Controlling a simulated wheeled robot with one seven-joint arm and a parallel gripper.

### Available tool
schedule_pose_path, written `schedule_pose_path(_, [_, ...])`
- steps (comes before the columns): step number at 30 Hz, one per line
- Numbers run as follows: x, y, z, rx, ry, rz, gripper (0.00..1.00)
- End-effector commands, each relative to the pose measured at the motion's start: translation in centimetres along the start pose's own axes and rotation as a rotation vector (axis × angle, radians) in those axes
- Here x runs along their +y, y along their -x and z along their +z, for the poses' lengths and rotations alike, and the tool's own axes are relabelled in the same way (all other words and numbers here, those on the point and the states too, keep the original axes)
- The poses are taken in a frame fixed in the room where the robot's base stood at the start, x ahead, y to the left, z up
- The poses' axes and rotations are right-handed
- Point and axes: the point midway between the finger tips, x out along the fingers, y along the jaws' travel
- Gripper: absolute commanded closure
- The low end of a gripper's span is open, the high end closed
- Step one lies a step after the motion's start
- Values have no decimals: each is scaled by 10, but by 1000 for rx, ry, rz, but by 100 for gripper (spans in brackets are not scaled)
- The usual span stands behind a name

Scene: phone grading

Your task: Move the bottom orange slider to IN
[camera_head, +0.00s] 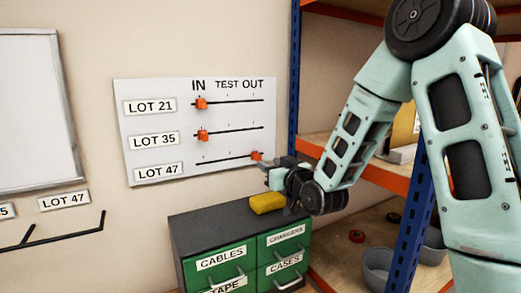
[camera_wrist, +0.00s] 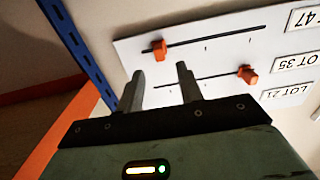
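The white panel (camera_head: 222,118) on the wall carries three slider tracks, for LOT 21, LOT 35 and LOT 47. The bottom orange slider (camera_head: 256,156) is at the right end of the LOT 47 track, under OUT. The wrist view looks upside down, and there this slider (camera_wrist: 160,47) is near the left end of the upper track. My gripper (camera_head: 274,171) is close to it, at lower right in the head view. In the wrist view, the two fingers of my gripper (camera_wrist: 160,70) stand apart and empty, with the slider beyond the tips, apparently not between them.
The LOT 21 slider (camera_head: 201,103) and LOT 35 slider (camera_head: 202,135) are at the IN end. A yellow block (camera_head: 267,203) lies on the green drawer cabinet (camera_head: 205,222) below my gripper. A shelf rack with a blue post (camera_head: 295,80) stands right of the panel.

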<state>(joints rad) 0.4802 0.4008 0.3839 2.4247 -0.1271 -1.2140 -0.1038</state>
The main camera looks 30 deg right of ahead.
Motion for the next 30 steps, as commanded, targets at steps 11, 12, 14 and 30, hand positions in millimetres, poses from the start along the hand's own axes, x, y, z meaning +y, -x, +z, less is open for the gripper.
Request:
schedule_pose_path(11, [-1,-58,-1,-2,-2,-1,64])
schedule_pose_path(12, [-1,-61,-1,-2,-2,-1,64])
schedule_pose_path(14, [0,-64,0,-1,-1,0,64])
schedule_pose_path(30, [0,-66,1,-1,-1,0,100])
